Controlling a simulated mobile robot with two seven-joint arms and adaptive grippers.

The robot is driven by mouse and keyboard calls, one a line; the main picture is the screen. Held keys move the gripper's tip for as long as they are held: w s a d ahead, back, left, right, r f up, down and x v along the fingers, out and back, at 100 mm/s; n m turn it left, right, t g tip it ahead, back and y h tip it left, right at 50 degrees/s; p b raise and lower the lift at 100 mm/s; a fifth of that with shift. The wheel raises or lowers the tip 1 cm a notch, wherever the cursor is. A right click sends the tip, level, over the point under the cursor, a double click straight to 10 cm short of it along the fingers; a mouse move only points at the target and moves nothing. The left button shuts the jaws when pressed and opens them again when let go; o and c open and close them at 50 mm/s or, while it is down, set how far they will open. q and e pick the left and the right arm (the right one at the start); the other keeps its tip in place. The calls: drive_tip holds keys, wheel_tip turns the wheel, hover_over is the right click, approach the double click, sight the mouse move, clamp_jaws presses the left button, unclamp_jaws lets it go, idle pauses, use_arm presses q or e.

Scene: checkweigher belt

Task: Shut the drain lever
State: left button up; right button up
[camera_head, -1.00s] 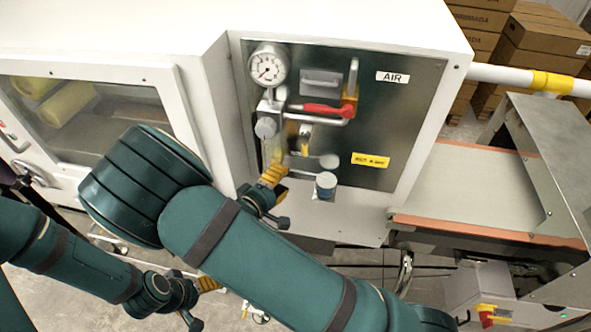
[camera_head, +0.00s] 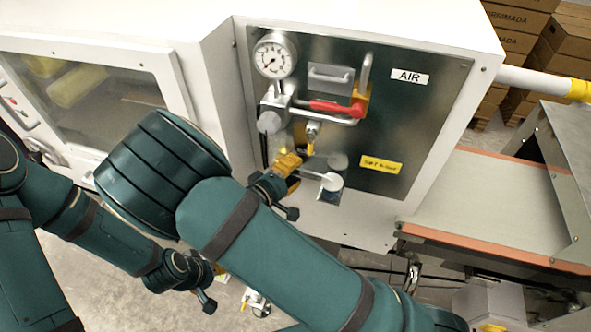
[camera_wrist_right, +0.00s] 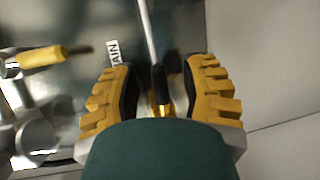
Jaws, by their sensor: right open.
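The drain lever looks like a thin metal rod running from a white round hub (camera_head: 332,181) low on the panel toward my right gripper (camera_head: 287,165). In the right wrist view the rod (camera_wrist_right: 149,30) has a dark grip (camera_wrist_right: 159,78) lying between the two yellow fingers of my right gripper (camera_wrist_right: 160,95). The fingers are open, with gaps on both sides of the grip. A partly cut-off label (camera_wrist_right: 113,52) ending in "AIN" is beside the rod. My left gripper (camera_head: 215,275) is low at the left, partly hidden, its fingers too small to judge.
The metal panel (camera_head: 430,120) carries a pressure gauge (camera_head: 275,54), a red-handled lever (camera_head: 335,108), a yellow handle (camera_head: 311,140) and a yellow label (camera_head: 381,168). The yellow handle also shows in the right wrist view (camera_wrist_right: 42,57). A conveyor belt (camera_head: 490,195) is at the right.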

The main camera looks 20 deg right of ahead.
drive_tip(key=shift+o, duration=0.3)
clamp_jaws()
use_arm(q)
drive_tip(key=shift+r, duration=0.1)
